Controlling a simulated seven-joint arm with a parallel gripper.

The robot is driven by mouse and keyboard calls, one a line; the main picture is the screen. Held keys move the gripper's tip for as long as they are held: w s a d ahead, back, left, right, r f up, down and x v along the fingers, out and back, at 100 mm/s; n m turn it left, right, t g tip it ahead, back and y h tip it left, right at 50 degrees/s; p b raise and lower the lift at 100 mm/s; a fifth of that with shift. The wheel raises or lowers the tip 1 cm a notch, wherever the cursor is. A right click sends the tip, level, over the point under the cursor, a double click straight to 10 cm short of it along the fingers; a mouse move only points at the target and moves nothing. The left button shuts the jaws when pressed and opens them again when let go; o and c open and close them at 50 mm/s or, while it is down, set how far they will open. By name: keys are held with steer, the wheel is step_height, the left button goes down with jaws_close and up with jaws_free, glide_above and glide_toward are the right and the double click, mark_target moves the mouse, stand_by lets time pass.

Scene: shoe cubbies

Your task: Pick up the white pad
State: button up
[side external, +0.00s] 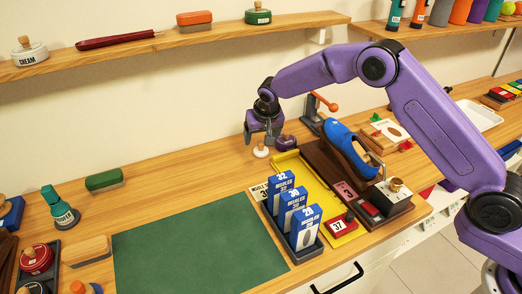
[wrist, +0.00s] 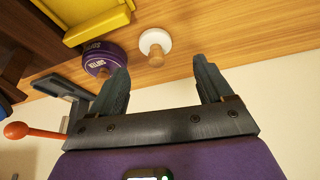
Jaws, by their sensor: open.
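The white pad (side external: 261,151) is a small round white disc with a wooden knob, on the wooden bench toward the wall. In the wrist view the white pad (wrist: 150,37) shows just beyond the gap between my fingertips, its knob pointing toward my gripper. My gripper (side external: 260,140) is open and empty, pointing down above the pad. In the wrist view its two dark fingers (wrist: 160,66) are spread apart, with no visible contact with the pad.
A purple round tin (wrist: 103,58) stands close beside the pad. A yellow tray (side external: 318,197), a blue shoe (side external: 348,148) on a brown stand and an orange-handled tool (side external: 322,103) are nearby. Upright blue boxes (side external: 293,208) stand in front. The bench left of the pad is clear.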

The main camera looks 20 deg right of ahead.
mark_target(262, 144)
steer(key=shift+d+x, duration=0.15)
steer(key=shift+x, duration=1.35)
steer(key=shift+d+x, duration=0.15)
steer(key=shift+x, duration=1.35)
steer(key=shift+s, duration=0.1)
steer(key=c, duration=1.1)
